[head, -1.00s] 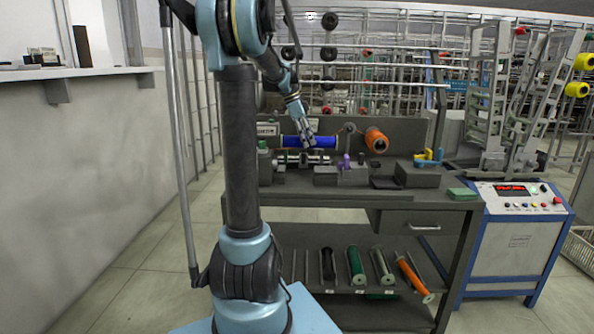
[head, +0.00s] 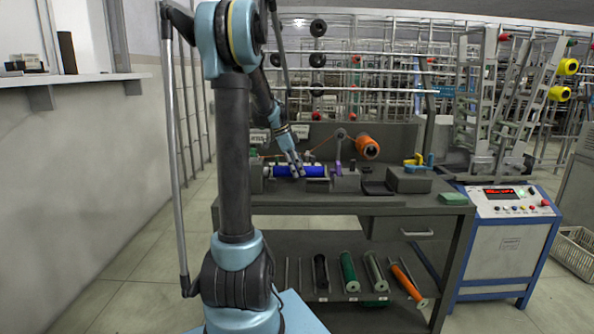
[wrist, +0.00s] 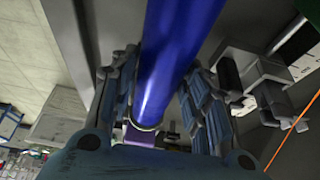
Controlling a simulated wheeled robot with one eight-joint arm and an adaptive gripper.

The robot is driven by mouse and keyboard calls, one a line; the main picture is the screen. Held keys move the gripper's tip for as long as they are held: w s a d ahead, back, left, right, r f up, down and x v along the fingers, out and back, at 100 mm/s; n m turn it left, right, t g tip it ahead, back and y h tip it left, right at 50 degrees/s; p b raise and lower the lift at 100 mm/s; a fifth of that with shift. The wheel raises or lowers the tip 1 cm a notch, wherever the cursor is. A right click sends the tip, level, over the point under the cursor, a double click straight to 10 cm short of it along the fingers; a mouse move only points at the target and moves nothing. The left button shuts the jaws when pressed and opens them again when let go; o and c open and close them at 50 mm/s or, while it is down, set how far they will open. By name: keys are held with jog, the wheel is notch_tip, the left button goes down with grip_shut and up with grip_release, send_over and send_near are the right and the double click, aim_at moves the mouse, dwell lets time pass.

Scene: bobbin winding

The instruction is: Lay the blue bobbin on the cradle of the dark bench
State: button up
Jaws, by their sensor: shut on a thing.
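The blue bobbin (head: 313,171) lies level, low over the dark bench (head: 300,203), at the cradle (head: 317,185) between grey blocks. My gripper (head: 295,170) reaches down onto it and is shut around it. In the wrist view the bobbin (wrist: 176,50) runs between the two fingers of my gripper (wrist: 160,85). Most of the cradle is hidden behind the bobbin and fingers. I cannot tell whether the bobbin touches it.
A purple lever (head: 338,168) stands just right of the bobbin. An orange spool (head: 368,147) sits behind, with an orange thread (wrist: 290,139) running by. A block with yellow and blue parts (head: 408,181) is at right. Several bobbins lie on the lower shelf (head: 330,297).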

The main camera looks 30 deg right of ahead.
jog(key=shift+f, duration=0.1)
jog(key=o, duration=1.2)
jog(key=v, duration=1.2)
jog(key=s+a+f+n+t, duration=0.15)
jog(key=s+a+n, duration=0.3)
jog(key=a, duration=0.65)
jog(key=s+a+f+n+t+y, duration=0.1)
jog(key=s+a+f+n, duration=0.5)
jog(key=s+a+f, duration=0.1)
jog(key=s+a+f+n+t+y, duration=0.1)
jog(key=s+a+f+n, duration=0.5)
jog(key=a, duration=0.3)
jog(key=s+a+f+n+t+y, duration=0.1)
jog(key=s+a+f+n+y, duration=0.1)
jog(key=s+a+f+n, duration=0.5)
jog(key=shift+s+a+f+n, duration=0.2)
jog(key=shift+s+a+n, duration=0.15)
jog(key=shift+a, duration=0.2)
jog(key=shift+s+a+f+n, duration=0.2)
jog(key=shift+s+a, duration=0.2)
jog(key=shift+a, duration=0.15)
